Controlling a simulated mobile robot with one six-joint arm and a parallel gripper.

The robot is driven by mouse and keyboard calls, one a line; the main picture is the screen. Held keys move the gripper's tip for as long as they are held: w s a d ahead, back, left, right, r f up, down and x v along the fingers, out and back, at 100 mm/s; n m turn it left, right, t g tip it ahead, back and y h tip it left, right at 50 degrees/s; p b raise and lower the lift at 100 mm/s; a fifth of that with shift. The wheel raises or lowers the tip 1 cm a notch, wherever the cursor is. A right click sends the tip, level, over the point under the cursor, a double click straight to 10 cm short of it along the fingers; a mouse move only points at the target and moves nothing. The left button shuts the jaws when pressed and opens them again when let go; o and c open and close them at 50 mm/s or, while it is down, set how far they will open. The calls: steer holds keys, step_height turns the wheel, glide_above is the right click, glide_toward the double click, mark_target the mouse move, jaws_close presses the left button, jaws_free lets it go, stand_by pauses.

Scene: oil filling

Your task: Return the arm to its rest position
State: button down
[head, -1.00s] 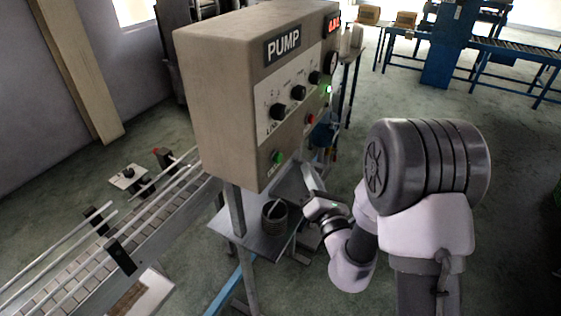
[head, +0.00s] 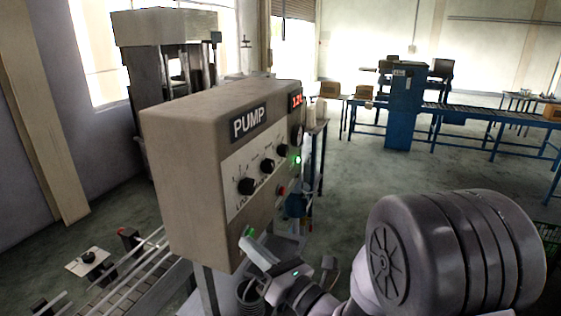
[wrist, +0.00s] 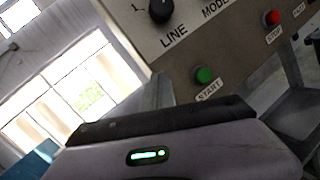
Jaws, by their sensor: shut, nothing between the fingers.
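My gripper (head: 257,248) is in front of the lower right part of the beige pump box (head: 185,185) in the head view. It is shut and holds nothing. Its pale fingers point up and left, close to the green START button (head: 248,232); I cannot tell whether they touch the box. In the wrist view, the dark front edge of my gripper (wrist: 165,121) and its grey housing with a green light fill the bottom. The START button (wrist: 204,75) and the red STOP button (wrist: 272,18) show beyond it.
A conveyor with rails (head: 135,280) runs at lower left, beside the box. A round container (head: 249,294) stands under the box, partly hidden by my arm. Blue conveyors (head: 470,113) stand far back. Open floor (head: 365,180) lies right of the box.

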steer(key=s+a+f+n+g+b, duration=0.1)
steer(key=s+a+n+g+b, duration=0.15)
steer(key=s+n+g, duration=0.55)
steer(key=s+a+f+n+g+b, duration=0.1)
steer(key=s+n+g+b, duration=0.2)
steer(key=s+n, duration=0.45)
steer(key=s+d+f+n+g+h+b, duration=0.2)
steer(key=s+d+f+n+h, duration=0.15)
steer(key=s+f, duration=0.35)
steer(key=d+f+n+t+h+b, duration=0.2)
steer(key=d+n+h, duration=0.1)
steer(key=d, duration=0.6)
steer(key=s+d+f+n+t+h+b, duration=0.1)
steer(key=d+f+n+t+h+b, duration=0.1)
steer(key=d+h, duration=0.4)
steer(key=d+n+t, duration=0.1)
steer(key=d+n, duration=0.1)
steer(key=d, duration=0.1)
steer(key=shift+s+n, duration=0.25)
steer(key=shift+n, duration=0.05)
